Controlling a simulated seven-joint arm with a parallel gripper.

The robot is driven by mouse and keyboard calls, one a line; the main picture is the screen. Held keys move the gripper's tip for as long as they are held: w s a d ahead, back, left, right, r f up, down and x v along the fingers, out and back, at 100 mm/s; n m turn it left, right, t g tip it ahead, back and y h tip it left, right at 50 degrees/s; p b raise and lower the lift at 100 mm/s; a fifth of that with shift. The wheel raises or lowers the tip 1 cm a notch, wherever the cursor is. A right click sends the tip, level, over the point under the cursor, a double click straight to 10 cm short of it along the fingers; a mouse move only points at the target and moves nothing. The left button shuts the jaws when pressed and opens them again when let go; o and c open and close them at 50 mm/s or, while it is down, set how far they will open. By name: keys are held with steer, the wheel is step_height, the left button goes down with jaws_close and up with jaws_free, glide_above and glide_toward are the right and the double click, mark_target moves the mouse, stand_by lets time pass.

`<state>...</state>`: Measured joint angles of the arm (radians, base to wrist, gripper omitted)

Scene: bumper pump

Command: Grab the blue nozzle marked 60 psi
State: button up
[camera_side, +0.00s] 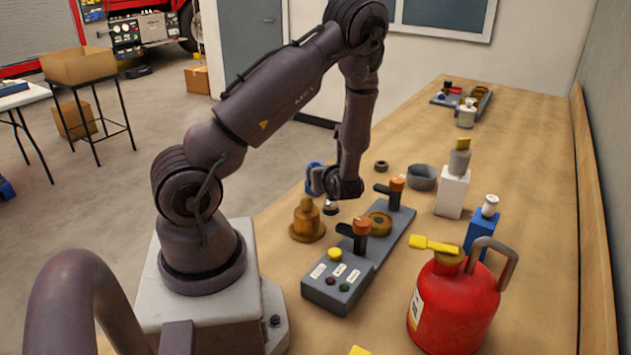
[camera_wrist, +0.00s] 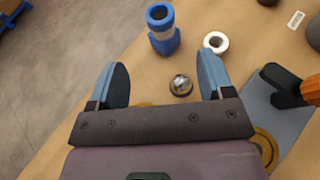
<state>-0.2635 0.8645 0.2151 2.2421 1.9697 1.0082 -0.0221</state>
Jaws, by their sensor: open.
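A blue nozzle (camera_wrist: 163,33) with a round dark opening stands on the bench in the wrist view, ahead of the fingertips and between their lines. No 60 psi marking can be read on it. My gripper (camera_wrist: 162,64) is open and empty, with its two blue-grey fingers wide apart and apart from the nozzle. In the side view my gripper (camera_side: 332,190) hangs above the bench, pointing down. Blue shows at its left there, but I cannot tell nozzle from finger.
A small metal dome (camera_wrist: 181,85) sits between the fingers' lines, and a pale ring (camera_wrist: 216,42) lies right of the nozzle. A brass fitting (camera_side: 307,219), a grey control panel with levers (camera_side: 345,277) and a red canister (camera_side: 452,306) stand nearby. The bench edge is left.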

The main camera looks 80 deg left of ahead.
steer(key=x, duration=1.2)
steer(key=shift+a, duration=0.45)
steer(key=c, duration=1.1)
steer(key=shift+r, duration=0.15)
